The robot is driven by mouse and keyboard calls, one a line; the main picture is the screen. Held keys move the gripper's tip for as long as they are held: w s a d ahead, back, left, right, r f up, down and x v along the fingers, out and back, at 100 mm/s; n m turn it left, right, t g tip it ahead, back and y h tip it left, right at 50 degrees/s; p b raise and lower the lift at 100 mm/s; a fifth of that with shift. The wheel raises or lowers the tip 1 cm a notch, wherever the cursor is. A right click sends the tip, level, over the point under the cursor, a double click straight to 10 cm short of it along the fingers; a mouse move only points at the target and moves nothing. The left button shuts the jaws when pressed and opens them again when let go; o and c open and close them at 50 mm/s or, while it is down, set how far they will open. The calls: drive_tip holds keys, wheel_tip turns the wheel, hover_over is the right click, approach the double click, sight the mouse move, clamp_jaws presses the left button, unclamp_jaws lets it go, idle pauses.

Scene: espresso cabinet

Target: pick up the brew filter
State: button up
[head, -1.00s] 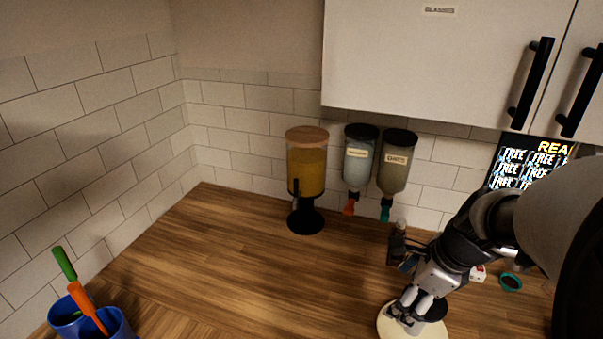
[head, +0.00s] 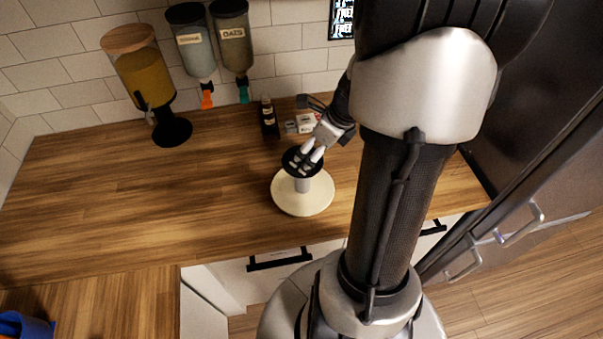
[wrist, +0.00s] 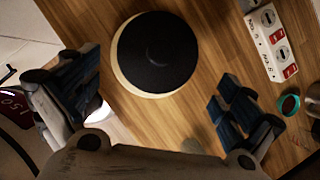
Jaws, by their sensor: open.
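A black round disc (head: 292,155) sits on a short white post above a wide cream round base (head: 318,200). I take this to be the brew filter; its identity is not certain. In the wrist view the black disc (wrist: 155,50) is near top centre, with the cream rim (wrist: 122,72) showing at its left. My gripper (head: 302,167) is at the disc in the head view, with its fingers pointing down. In the wrist view my gripper (wrist: 160,72) is open, fingers spread left and right of the disc. Contact cannot be told.
A juice dispenser (head: 146,75) and two wall dispensers (head: 193,50) (head: 233,45) stand behind left. A small dark bottle (head: 269,118) and a white-and-red item (head: 308,122) are behind the disc. A green-rimmed item (wrist: 289,103) lies right. The counter's left (head: 110,190) is clear.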

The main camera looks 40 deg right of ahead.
drive_tip(key=x, duration=0.2)
drive_tip(key=b+x, duration=0.1)
drive_tip(key=x, duration=0.1)
drive_tip(key=w+b+x, duration=0.1)
drive_tip(key=x, duration=0.1)
drive_tip(key=shift+a+r, duration=0.25)
drive_tip(key=shift+a, duration=0.05)
drive_tip(key=shift+s+r, duration=0.1)
drive_tip(key=shift+c, duration=0.4)
drive_tip(key=c, duration=1.1)
